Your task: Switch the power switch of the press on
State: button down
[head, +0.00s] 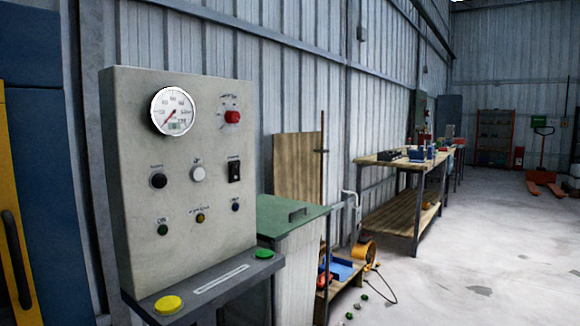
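The press's control panel (135,230) is an upright beige box at the left of the head view. A black rocker switch (234,171) sits at its right side with a small label above it; this looks like the power switch, but the label is too small to read. I cannot tell its position for certain. Near it are a white knob (198,174), a black knob (158,181), a red rotary knob (232,117) and a round gauge (173,111). My gripper is not in view.
A dark ledge (215,285) with a yellow button (168,304) and a green button (264,253) juts out below the panel. A green-topped cabinet (285,215) stands to its right. A wooden workbench (385,160) lies farther back. The floor at right is mostly clear.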

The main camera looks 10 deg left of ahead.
aim_at(234, 168)
jog(key=i+l+z, duration=0.1)
jog(key=i, duration=0.4)
jog(key=i+l+z, duration=0.15)
jog(key=i, duration=0.3)
